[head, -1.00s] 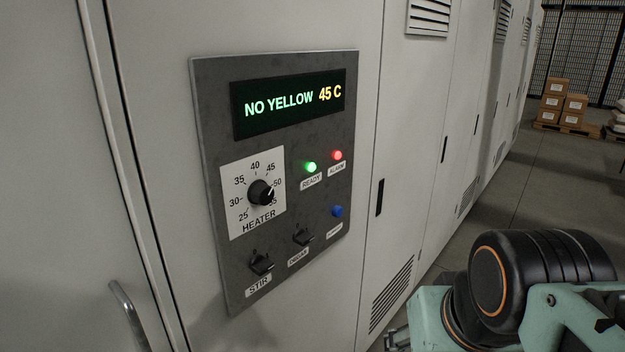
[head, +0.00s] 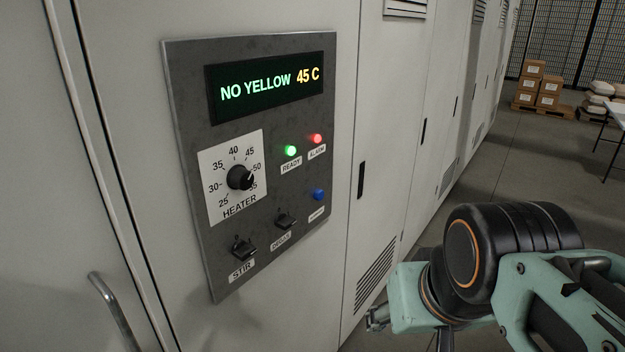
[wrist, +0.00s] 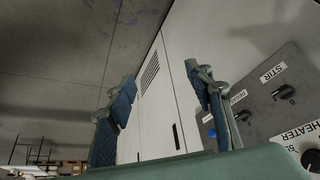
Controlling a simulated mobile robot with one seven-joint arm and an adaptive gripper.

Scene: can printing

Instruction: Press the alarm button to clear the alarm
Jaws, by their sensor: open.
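The dark grey control panel (head: 290,240) is on a pale cabinet left of my arm. A red lamp (head: 316,139) labelled ALARM is lit, beside a lit green READY lamp (head: 291,151). Below them is a round blue button (head: 319,194); its small label is too blurred to read. In the wrist view the blue button (wrist: 212,133) shows beside my right-hand finger, partly hidden. My gripper (wrist: 163,98) is open and empty, with the panel on its right. In the head view only part of my gripper (head: 377,318) shows, below and right of the panel, apart from it.
The panel also has a display (head: 268,83) reading NO YELLOW 45 C, a heater knob (head: 240,177), and two switches, STIR (head: 243,247) and another (head: 286,220). A metal handle (head: 112,310) is at lower left. Boxes (head: 540,88) stand far off; the floor between is clear.

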